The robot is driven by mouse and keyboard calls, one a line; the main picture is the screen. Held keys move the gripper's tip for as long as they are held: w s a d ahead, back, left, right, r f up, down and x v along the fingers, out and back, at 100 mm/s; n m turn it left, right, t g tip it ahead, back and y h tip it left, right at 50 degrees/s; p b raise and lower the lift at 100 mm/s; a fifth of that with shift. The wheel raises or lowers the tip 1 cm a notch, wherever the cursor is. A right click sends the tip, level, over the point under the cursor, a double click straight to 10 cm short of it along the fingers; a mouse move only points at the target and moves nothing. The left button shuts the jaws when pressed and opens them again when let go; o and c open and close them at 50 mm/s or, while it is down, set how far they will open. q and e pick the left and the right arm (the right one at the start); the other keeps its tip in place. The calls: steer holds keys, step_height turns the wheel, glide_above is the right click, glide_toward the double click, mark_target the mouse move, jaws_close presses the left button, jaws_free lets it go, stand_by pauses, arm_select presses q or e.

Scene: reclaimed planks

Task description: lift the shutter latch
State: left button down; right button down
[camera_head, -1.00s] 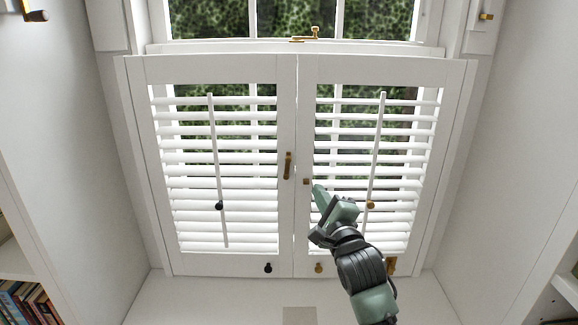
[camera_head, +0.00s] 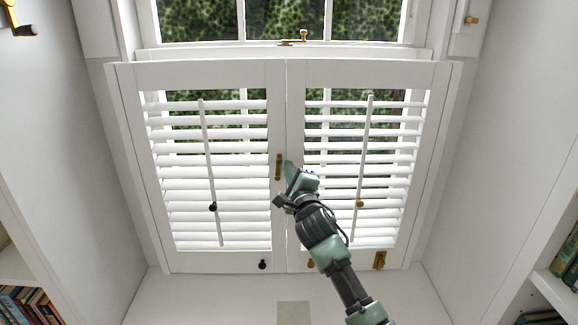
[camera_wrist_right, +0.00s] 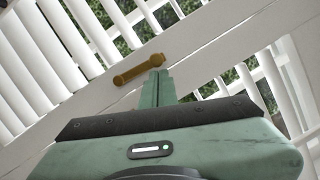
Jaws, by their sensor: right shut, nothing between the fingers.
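The shutter latch (camera_head: 279,167), a small brass bar, stands upright on the inner stile of the left shutter panel, beside the seam between the panels. It also shows in the right wrist view (camera_wrist_right: 138,69), slanting across the white stile. My right gripper (camera_head: 288,166) is shut and empty, its tips just right of the latch in the head view. In the wrist view the closed fingers (camera_wrist_right: 157,80) point at one end of the latch; I cannot tell whether they touch it. My left gripper is not in view.
White louvred panels (camera_head: 212,130) carry tilt rods with small knobs (camera_head: 360,204). A brass window fastener (camera_head: 294,41) sits above. A black knob (camera_head: 262,265) and a brass hook piece (camera_head: 380,260) are along the bottom rail. Bookshelves (camera_head: 25,300) flank both sides.

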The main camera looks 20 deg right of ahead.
steer(key=shift+w, duration=0.1)
stand_by(0.3)
steer(key=shift+a+r+n+p, duration=0.35)
steer(key=shift+n+p, duration=0.25)
steer(key=shift+n, duration=0.2)
steer(key=shift+w+a+n+g+p, duration=0.2)
steer(key=shift+a+n+g+p, duration=0.25)
steer(key=shift+n, duration=0.55)
